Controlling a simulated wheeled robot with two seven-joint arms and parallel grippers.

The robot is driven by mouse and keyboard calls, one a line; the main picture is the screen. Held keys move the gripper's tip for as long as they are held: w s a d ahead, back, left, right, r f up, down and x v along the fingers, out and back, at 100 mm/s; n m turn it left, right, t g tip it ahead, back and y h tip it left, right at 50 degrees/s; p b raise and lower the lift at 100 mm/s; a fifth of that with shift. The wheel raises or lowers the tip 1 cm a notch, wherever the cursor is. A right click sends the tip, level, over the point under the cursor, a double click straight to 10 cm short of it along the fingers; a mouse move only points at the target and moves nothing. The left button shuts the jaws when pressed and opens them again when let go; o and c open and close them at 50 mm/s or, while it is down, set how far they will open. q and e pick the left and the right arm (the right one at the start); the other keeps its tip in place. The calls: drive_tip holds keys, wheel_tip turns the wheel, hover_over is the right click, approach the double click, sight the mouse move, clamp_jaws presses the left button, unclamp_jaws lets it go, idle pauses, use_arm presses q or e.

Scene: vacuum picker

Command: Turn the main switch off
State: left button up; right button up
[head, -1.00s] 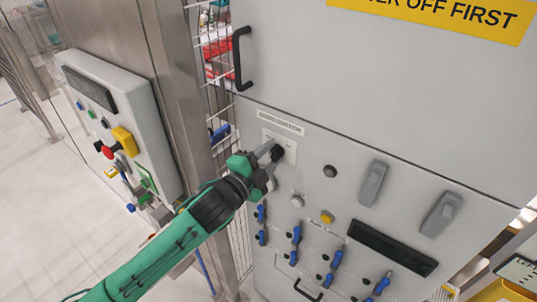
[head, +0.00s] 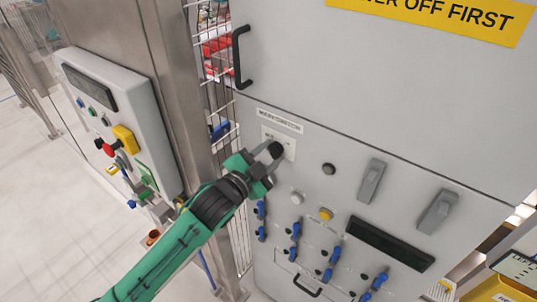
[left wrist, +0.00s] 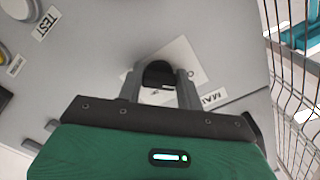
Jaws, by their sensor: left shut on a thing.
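The main switch is a dark knob (head: 276,149) on a pale plate (head: 290,150), below a label strip on the grey cabinet front. My left gripper (head: 270,154) reaches it from the lower left and is shut on the knob. In the left wrist view the black knob (left wrist: 158,73) sits between the two grey fingers (left wrist: 157,88), with the pale plate behind it turned at an angle. The fingers and gripper body hide part of the knob and plate, so its exact pointer position cannot be told. My right gripper is not in view.
A black button (head: 329,169), a yellow button (head: 326,214) and grey levers (head: 371,181) are right of the switch, with several blue-handled valves below. A control box (head: 110,125) with a red button hangs at left. A wire fence (head: 222,110) stands between.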

use_arm(q)
drive_tip(key=shift+f, duration=0.1)
drive_tip(key=o, duration=1)
drive_tip(key=shift+s, duration=0.1)
drive_tip(key=b+v, duration=0.5)
drive_tip(key=v, duration=0.8)
drive_tip(key=shift+s+a, duration=0.25)
drive_tip(key=shift+a, duration=0.05)
